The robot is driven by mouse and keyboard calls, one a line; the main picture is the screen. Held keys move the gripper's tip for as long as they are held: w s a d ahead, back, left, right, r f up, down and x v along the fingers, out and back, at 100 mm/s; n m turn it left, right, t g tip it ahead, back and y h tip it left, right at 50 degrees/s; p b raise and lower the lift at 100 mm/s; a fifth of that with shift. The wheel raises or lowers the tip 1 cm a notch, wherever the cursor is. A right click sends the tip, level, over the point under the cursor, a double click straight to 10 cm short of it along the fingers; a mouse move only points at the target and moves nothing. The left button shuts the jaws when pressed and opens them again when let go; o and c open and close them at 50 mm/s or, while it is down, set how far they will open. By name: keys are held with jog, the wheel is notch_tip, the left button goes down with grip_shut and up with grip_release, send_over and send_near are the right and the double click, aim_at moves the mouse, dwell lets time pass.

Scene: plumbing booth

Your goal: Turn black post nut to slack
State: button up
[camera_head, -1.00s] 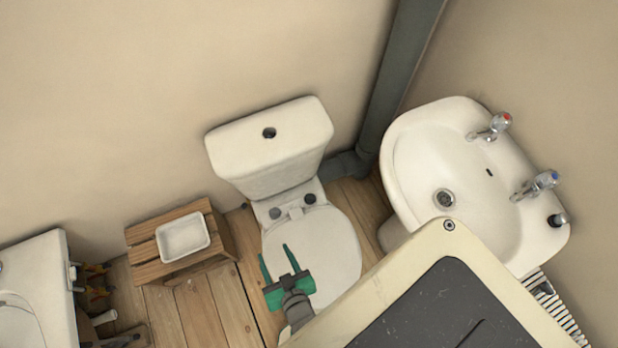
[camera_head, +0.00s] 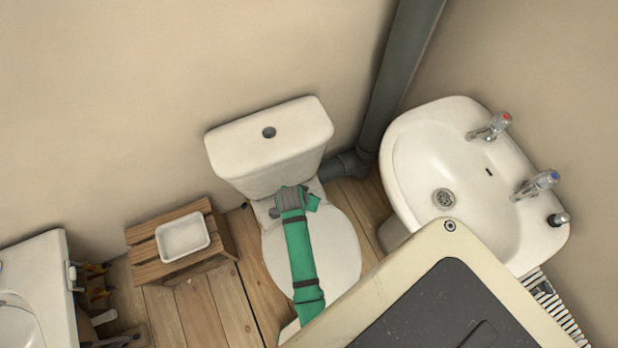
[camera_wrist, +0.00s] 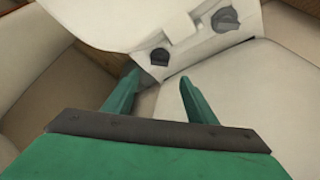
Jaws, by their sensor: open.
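In the wrist view, a small black nut (camera_wrist: 160,57) sits on the white ledge of the toilet (camera_head: 342,245), behind the seat. A second, dark grey knob with a winged shape (camera_wrist: 225,18) sits farther right on the same ledge. My gripper (camera_wrist: 157,76) is open, with its two green fingers apart. The black nut shows beyond the gap between the fingertips; I cannot tell whether either finger touches it. In the head view, my arm and wrist cover most of the ledge, and the fingertips are hidden.
The cistern (camera_head: 268,140) stands close behind the ledge. A wooden crate (camera_head: 155,270) with a white dish (camera_head: 183,237) is to the left. A basin (camera_head: 420,170) and a grey pipe (camera_head: 400,70) are to the right.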

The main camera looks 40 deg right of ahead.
jog(key=x, duration=1)
jog(key=shift+w+d+f, duration=0.1)
jog(key=shift+f, duration=0.25)
jog(key=shift+w, duration=0.1)
jog(key=c, duration=0.9)
jog(key=shift+c, duration=0.9)
jog(key=shift+s, duration=0.2)
